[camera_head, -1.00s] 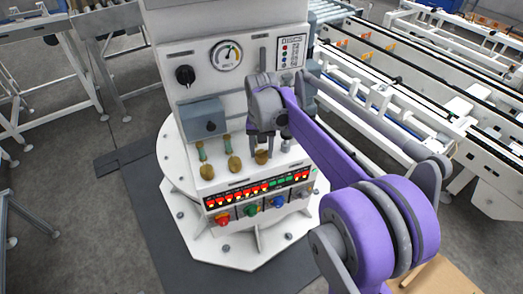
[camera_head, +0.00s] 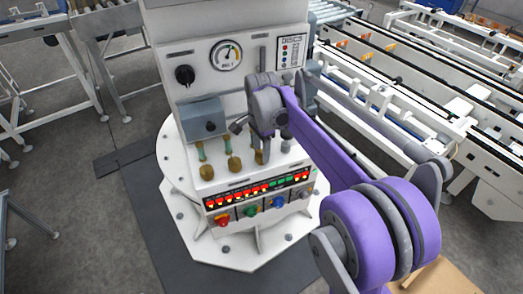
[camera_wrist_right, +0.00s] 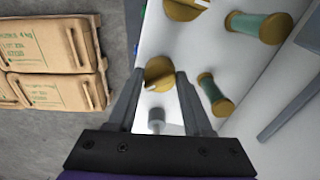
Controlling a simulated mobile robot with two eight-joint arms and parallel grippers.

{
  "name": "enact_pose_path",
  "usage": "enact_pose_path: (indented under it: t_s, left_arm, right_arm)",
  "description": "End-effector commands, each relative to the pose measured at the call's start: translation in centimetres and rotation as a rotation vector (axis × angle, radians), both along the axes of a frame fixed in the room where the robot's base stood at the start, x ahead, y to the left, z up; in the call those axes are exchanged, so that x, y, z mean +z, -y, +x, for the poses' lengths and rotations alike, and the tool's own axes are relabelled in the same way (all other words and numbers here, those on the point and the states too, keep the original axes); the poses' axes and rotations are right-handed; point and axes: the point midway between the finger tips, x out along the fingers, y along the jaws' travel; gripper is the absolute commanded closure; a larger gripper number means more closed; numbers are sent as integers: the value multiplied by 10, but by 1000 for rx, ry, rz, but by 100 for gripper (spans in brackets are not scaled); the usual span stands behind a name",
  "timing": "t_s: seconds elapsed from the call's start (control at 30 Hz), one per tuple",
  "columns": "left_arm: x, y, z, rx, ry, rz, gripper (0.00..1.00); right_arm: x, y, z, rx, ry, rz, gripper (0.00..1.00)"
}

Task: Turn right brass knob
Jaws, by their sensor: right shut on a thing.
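A white control panel (camera_head: 285,186) carries a row of brass knobs. The right brass knob (camera_head: 260,157) is partly hidden behind my right gripper (camera_head: 263,158); the middle knob (camera_head: 234,165) and left knob (camera_head: 207,172) show clear to its left. In the right wrist view, my gripper's fingers (camera_wrist_right: 161,76) lie on both sides of the right brass knob (camera_wrist_right: 158,70), which bears a white mark. The gripper is shut on it. My left gripper is not in view.
Green-handled brass pieces (camera_head: 227,144) stand behind the knobs, one close beside a finger in the right wrist view (camera_wrist_right: 207,88). Below are red-lit displays and coloured knobs, one green (camera_head: 250,210). A gauge (camera_head: 226,55) sits above.

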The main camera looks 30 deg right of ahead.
Motion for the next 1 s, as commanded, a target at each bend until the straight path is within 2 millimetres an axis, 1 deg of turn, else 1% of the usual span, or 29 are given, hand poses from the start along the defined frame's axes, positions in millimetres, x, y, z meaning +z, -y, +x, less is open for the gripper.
enact_pose_path:
  t_s: [0.2,0.5,0.73,1.0]
  left_arm:
    - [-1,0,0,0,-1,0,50]
    - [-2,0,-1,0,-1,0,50]
    - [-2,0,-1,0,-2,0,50]
    - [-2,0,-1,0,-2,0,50]
  right_arm:
    - [0,0,0,-206,0,0,100]
    - [0,0,0,-462,0,0,100]
    - [0,0,0,-601,0,0,100]
    - [0,0,0,-682,1,0,100]
